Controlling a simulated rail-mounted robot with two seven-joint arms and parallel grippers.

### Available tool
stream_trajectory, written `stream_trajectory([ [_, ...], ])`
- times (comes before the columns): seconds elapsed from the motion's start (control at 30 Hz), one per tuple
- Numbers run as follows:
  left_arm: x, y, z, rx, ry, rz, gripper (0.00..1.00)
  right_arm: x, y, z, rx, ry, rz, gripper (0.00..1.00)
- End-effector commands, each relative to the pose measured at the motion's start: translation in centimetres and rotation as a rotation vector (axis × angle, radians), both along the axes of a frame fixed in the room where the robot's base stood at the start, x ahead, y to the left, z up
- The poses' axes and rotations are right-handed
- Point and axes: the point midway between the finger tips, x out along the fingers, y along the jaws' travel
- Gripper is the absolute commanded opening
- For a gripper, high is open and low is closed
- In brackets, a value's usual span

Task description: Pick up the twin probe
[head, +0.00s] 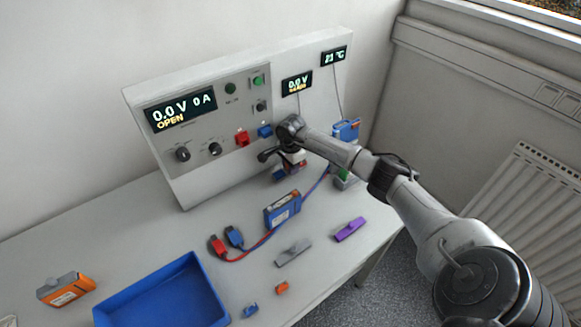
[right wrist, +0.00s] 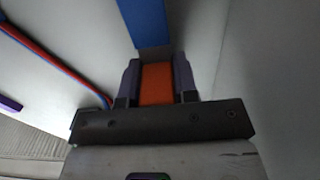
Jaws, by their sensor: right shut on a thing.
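My right gripper (head: 288,166) is in front of the panel, below the small voltage display. In the right wrist view its two dark fingers (right wrist: 158,82) are shut on a red-orange block (right wrist: 157,83), which appears to be the twin probe. A blue piece (right wrist: 145,22) shows just beyond the fingertips. In the head view the wrist hides most of the held thing, and only bits of red and blue show below it. My left gripper is not in view.
The cycler panel (head: 225,92) stands at the back. A blue battery pack (head: 283,209), red and blue plugs (head: 217,244), grey (head: 294,252) and purple (head: 350,229) pieces lie on the table. A blue tray (head: 165,305) and an orange-grey pack (head: 67,290) are at front left.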

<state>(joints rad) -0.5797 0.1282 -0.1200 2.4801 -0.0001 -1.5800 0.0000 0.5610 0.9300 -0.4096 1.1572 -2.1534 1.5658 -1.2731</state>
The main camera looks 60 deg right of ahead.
Motion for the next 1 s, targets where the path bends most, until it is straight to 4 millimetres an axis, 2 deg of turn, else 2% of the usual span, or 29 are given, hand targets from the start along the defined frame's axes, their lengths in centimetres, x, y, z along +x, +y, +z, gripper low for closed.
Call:
stream_trajectory([
  [0.17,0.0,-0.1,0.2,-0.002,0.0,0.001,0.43,-0.2,0.0,1.6,-0.002,-0.001,0.0,0.0],
  [0.5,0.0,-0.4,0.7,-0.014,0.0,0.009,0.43,-0.2,0.0,7.8,-0.003,-0.003,0.0,0.0],
  [0.77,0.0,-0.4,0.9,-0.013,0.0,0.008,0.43,-0.3,0.0,11.8,-0.002,-0.002,0.0,0.0],
  [0.8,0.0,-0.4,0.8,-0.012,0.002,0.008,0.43,-1.0,0.2,11.3,-0.004,0.003,0.0,0.0],
  [1.0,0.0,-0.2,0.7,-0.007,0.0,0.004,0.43,-3.9,1.3,11.2,-0.008,0.005,0.002,0.0],
])
